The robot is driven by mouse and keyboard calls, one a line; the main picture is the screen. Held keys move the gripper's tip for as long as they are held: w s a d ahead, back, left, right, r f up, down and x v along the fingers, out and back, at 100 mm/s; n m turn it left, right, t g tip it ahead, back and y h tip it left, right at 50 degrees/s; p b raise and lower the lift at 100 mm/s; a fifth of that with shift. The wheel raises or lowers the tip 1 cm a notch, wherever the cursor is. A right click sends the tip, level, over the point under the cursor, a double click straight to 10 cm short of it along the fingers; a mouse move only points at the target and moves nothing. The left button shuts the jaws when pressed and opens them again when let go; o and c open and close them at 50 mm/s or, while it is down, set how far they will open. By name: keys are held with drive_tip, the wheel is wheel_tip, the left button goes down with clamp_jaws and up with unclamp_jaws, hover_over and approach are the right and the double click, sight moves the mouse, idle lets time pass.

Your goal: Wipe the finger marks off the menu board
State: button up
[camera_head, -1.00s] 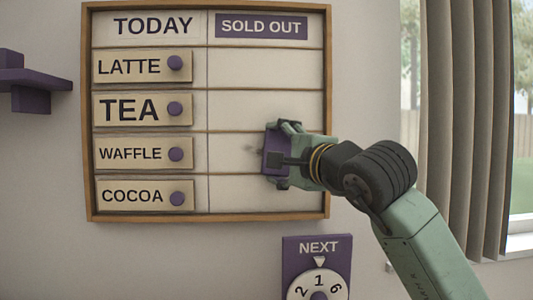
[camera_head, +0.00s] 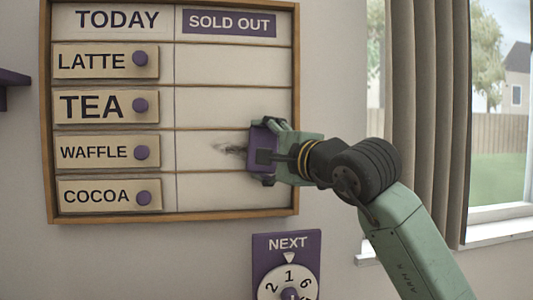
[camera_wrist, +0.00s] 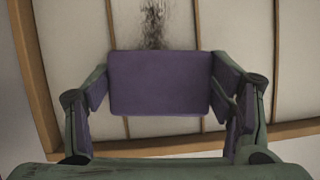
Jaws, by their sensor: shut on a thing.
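The menu board (camera_head: 235,70) hangs on the wall in a wooden frame, with TODAY and SOLD OUT columns. A dark smudge of finger marks (camera_head: 230,148) shows in the SOLD OUT column beside WAFFLE. It also shows in the wrist view (camera_wrist: 153,22), just beyond the purple block. My gripper (camera_head: 265,155) is shut on a purple block-shaped wiper (camera_wrist: 160,83), held between both fingers in the wrist view. The wiper is at the board's right part, right of the smudge and partly over its edge in the head view. I cannot tell whether it touches the board.
Name plates with purple knobs, such as the WAFFLE plate (camera_head: 105,152), fill the left column. A purple NEXT dial (camera_head: 288,270) is on the wall below. A purple shelf (camera_head: 14,90) is at far left. A curtain (camera_head: 425,110) and window are at right.

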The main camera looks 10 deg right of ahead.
drive_tip(key=shift+a+b, duration=1.8)
drive_tip(key=shift+a, duration=3.4)
drive_tip(key=shift+s, duration=0.1)
drive_tip(key=shift+s+b, duration=1.05)
drive_tip(key=shift+s, duration=1.85)
drive_tip(key=shift+s, duration=0.1)
drive_tip(key=s+b, duration=0.1)
drive_tip(key=s, duration=0.1)
drive_tip(key=shift+s, duration=0.4)
drive_tip(key=shift+w, duration=0.15)
drive_tip(key=p, duration=0.1)
approach(203, 150)
drive_tip(key=shift+a+x, duration=0.2)
drive_tip(key=shift+x, duration=0.95)
drive_tip(key=shift+a+x, duration=0.2)
drive_tip(key=shift+x, duration=0.9)
